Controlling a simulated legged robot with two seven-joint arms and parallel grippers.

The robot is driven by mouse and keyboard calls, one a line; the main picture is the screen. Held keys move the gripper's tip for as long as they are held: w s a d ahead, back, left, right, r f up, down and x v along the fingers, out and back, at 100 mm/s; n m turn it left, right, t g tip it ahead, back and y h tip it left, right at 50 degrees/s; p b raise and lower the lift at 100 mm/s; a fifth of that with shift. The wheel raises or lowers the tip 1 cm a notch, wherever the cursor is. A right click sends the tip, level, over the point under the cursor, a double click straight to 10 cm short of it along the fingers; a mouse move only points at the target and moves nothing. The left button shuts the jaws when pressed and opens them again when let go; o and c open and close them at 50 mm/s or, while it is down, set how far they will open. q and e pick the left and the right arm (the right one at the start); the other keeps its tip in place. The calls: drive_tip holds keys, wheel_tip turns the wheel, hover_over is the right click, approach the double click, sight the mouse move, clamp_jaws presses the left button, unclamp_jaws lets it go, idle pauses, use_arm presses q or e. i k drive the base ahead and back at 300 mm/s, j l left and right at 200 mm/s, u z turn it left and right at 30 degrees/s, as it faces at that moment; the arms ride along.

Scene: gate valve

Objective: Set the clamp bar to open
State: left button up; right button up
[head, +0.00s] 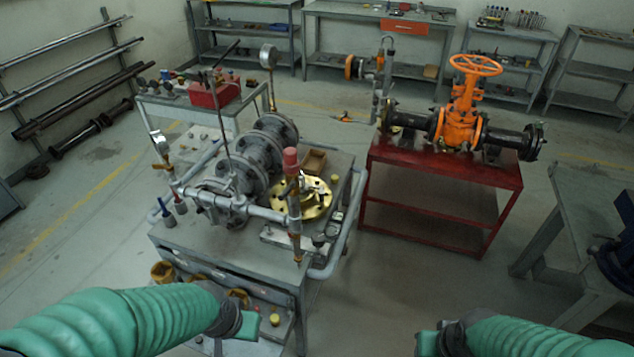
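A grey test bench (183,240) stands at the centre left and carries dark flanged pipe parts (258,150). A thin dark bar (221,125) rises steeply from the front flange area, with a shorter slanted piece (226,53) at its top. This may be the clamp bar, but I cannot tell for certain, nor its setting. My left gripper (248,325) is low in front of the bench, apart from the bar. My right gripper (428,343) is at the bottom edge, right of the bench, touching nothing visible. The fingers of both are too unclear to read.
Gauges (268,57), a red-capped upright fitting (291,175) and a brass flange (314,198) crowd the bench. A grey rail (352,222) runs along its right side. A red table (440,173) holds an orange gate valve (462,122).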

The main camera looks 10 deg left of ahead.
sight(321, 192)
drive_tip(key=j+u, duration=0.1)
drive_tip(key=j, duration=0.75)
drive_tip(key=z, duration=0.85)
drive_tip(key=i+l+z, duration=0.1)
drive_tip(key=i+z, duration=0.15)
drive_tip(key=i, duration=1.65)
drive_tip(key=i+u, duration=0.2)
drive_tip(key=u, duration=0.2)
drive_tip(key=i+l+u, duration=0.1)
drive_tip(key=u, duration=0.25)
drive_tip(key=i+l+u, duration=0.15)
drive_tip(key=u, duration=0.25)
drive_tip(key=i+l+u, duration=0.15)
drive_tip(key=u, duration=0.2)
drive_tip(key=i+l, duration=0.05)
drive_tip(key=i, duration=0.05)
